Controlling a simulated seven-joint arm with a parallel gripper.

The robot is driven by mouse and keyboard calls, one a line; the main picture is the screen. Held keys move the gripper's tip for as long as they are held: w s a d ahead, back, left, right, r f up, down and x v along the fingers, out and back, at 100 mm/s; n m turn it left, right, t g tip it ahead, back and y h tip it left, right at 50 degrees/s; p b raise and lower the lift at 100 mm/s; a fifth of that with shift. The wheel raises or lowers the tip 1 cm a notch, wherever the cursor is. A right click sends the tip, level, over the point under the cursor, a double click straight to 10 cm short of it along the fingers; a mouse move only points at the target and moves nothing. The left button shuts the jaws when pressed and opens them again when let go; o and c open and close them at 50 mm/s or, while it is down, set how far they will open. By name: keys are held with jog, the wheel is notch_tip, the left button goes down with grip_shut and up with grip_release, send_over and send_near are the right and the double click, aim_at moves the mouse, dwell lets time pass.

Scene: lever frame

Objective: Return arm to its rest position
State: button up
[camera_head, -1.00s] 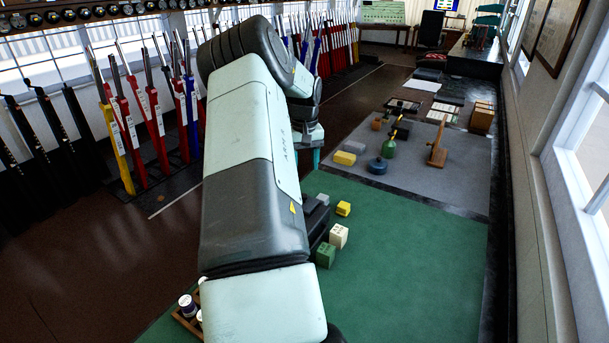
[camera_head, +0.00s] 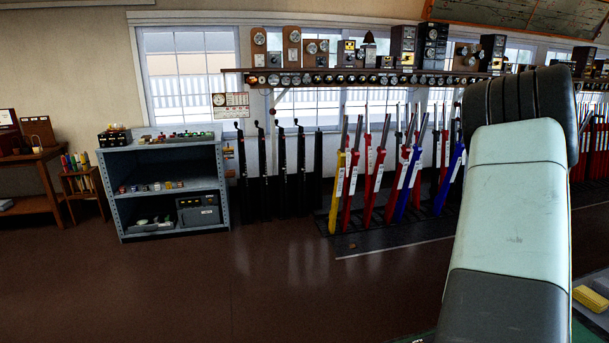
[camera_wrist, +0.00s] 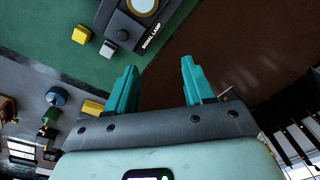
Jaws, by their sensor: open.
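My gripper (camera_wrist: 160,88) shows in the wrist view with its two teal fingers apart and nothing between them. It hangs over the dark brown floor beside the edge of the green mat (camera_wrist: 62,85). My pale green and black arm stands at the right of the head view, and the gripper itself is out of that picture. In the wrist view a dark signal lamp box (camera_wrist: 128,30) lies on the mat, apart from the fingers.
Yellow (camera_wrist: 55,97) and white (camera_wrist: 108,50) blocks lie near the lamp box. In the head view a lever row (camera_head: 395,175) stands left of my arm, with an instrument shelf (camera_head: 350,77) above. A grey shelf unit (camera_head: 168,185) stands at left. The brown floor (camera_head: 270,285) between is clear.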

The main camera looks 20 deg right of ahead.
jog(key=w+a+r+n+t, duration=0.1)
jog(key=a+r, duration=0.4)
jog(key=a, duration=0.4)
jog(key=w+a+r+n, duration=0.1)
jog(key=a+r, duration=0.4)
jog(key=a, duration=0.4)
jog(key=w+a+r+n+t, duration=0.1)
jog(key=w+a+r+n, duration=0.1)
jog(key=a+r, duration=0.6)
jog(key=s+a+n, duration=0.1)
jog(key=s+a, duration=0.3)
jog(key=a, duration=0.4)
jog(key=s+a+n, duration=0.1)
jog(key=s+a, duration=0.2)
jog(key=a, duration=0.4)
jog(key=s+a+n+t, duration=0.2)
jog(key=s+a, duration=0.4)
jog(key=s, duration=0.5)
jog(key=shift+s+a+n+t, duration=0.3)
jog(key=shift+n+t, duration=0.1)
jog(key=shift+n, duration=0.1)
jog(key=shift+o, duration=0.5)
jog(key=shift+r, duration=0.1)
